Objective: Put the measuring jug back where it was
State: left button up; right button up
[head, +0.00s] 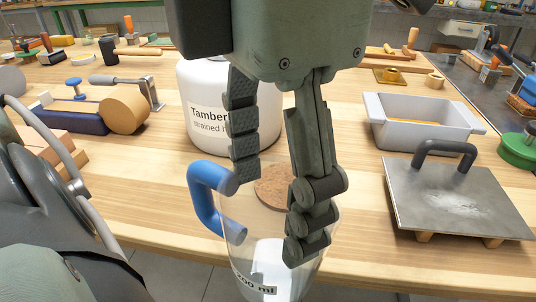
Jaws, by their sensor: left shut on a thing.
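A round cork mat (272,187) lies on the table, seen behind and partly through the jug. I cannot tell whether the jug touches the table. My right gripper is not in view.
A grey tray (422,128) and a metal plate with a dark handle (455,195) are to the right. A wooden roller tool (124,114) lies left. Bare table shows left of the jug.

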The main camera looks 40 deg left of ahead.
pick_arm(q)
jog(key=shift+w+a+f, duration=0.1)
jog(key=shift+a, duration=0.15)
jog(key=w+a+f+p, duration=0.1)
jog(key=w+a, duration=0.3)
jog(key=w, duration=0.3)
jog(key=w+a+f+p, duration=0.2)
jog(key=w+a, duration=0.3)
jog(key=w, duration=0.2)
jog(key=shift+w+f, duration=0.3)
jog(key=shift+w, duration=0.05)
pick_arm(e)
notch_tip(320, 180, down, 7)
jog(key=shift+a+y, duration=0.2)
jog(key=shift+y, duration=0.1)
pick_arm(q)
jog(key=shift+f, duration=0.1)
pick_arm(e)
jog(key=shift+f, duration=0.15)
pick_arm(q)
jog(key=shift+f, duration=0.1)
jog(key=o, duration=1.5)
jog(key=shift+c, duration=0.2)
jog(key=shift+o, duration=1.5)
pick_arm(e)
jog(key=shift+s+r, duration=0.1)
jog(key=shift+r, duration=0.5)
